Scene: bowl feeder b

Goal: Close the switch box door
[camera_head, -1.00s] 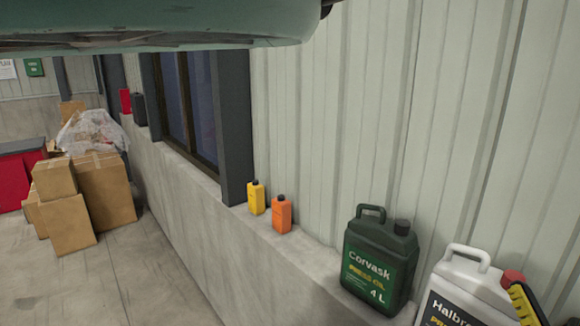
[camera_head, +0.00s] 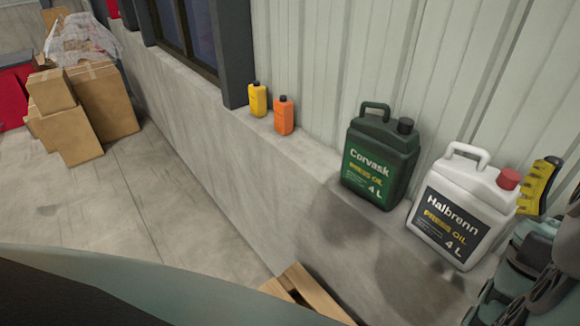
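No switch box or door of one shows in this view. A large teal and dark curved shape, likely part of my own arm or body, fills the bottom left and hides the floor there.
A ledge (camera_head: 318,200) along the wall carries a yellow bottle (camera_head: 257,101), an orange bottle (camera_head: 284,117), a green oil canister (camera_head: 377,165) and a white one (camera_head: 455,218). Cardboard boxes (camera_head: 103,103) stand back left. Wood (camera_head: 310,292) shows below; floor between is clear.

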